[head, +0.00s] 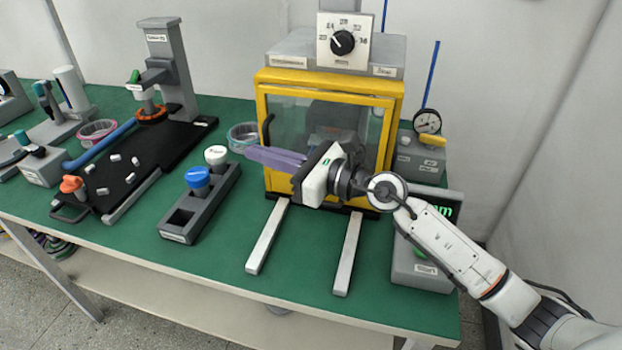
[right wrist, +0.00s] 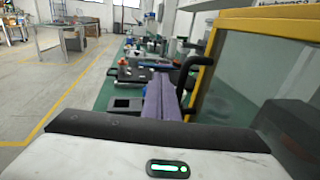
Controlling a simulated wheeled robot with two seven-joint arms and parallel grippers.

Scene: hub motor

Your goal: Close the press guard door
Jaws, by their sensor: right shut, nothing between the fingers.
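The press guard door (head: 325,92) is a clear panel in a yellow frame on the front of the press. It stands shut or nearly shut against the housing; I cannot tell if a small gap is left. Its black handle (head: 267,131) is on the left side. The door (right wrist: 207,72) and handle (right wrist: 184,75) also show in the right wrist view, right of the fingers. My right gripper (head: 258,154) is in front of the door, its purple fingers together, empty and pointing left just below the handle. The fingers also show in the wrist view (right wrist: 160,92). My left gripper is out of view.
Two pale rails (head: 268,237) run forward from the press. A grey block (head: 202,203) with blue and white knobs stands left of them. A grey display unit (head: 420,262) is at the right. A black fixture (head: 130,170) lies farther left on the green table (head: 120,228).

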